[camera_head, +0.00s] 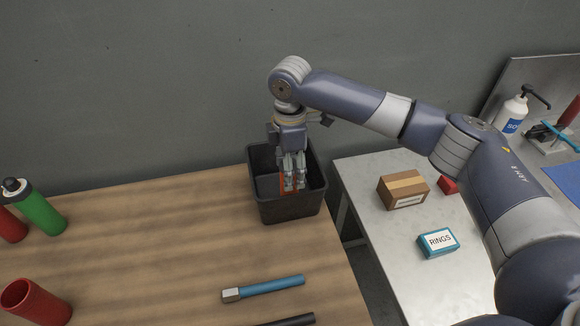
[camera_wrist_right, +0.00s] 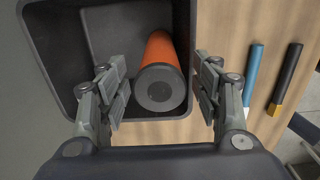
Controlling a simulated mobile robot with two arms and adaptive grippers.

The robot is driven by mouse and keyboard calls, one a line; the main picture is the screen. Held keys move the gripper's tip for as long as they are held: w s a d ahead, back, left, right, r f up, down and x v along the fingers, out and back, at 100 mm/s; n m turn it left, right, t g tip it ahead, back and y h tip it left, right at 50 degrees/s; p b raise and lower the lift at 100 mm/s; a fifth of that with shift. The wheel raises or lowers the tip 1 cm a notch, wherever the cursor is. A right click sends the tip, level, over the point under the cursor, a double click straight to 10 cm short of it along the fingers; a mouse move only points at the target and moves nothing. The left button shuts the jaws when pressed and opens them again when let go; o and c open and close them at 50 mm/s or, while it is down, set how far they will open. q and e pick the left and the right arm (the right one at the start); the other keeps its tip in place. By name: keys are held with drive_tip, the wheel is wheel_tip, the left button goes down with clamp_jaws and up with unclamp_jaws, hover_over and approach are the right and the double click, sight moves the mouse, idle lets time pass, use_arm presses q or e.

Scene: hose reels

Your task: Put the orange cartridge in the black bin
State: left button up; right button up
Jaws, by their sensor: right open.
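The black bin (camera_head: 290,209) stands at the right end of the wooden table, against the wall side. My right gripper (camera_head: 292,182) points down into the bin. In the right wrist view its two fingers (camera_wrist_right: 164,82) are spread open on either side of the orange cartridge (camera_wrist_right: 158,50), with a gap visible beside it. The cartridge has a dark grey round end facing the camera and lies within the bin's outline (camera_wrist_right: 48,50). Only slivers of orange (camera_head: 288,186) show between the fingers in the head view. I cannot tell whether it touches the bin floor. My left gripper is out of view.
A blue-handled tool (camera_head: 270,286) and a black bar (camera_head: 287,320) lie in front of the bin. The grey table at right holds a cardboard box (camera_head: 403,190) and a RINGS box (camera_head: 438,243). The wooden table's middle is clear.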

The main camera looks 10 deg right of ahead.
wheel_tip(320, 180, up, 12)
drive_tip(key=b, duration=0.3)
drive_tip(key=shift+r, duration=0.15)
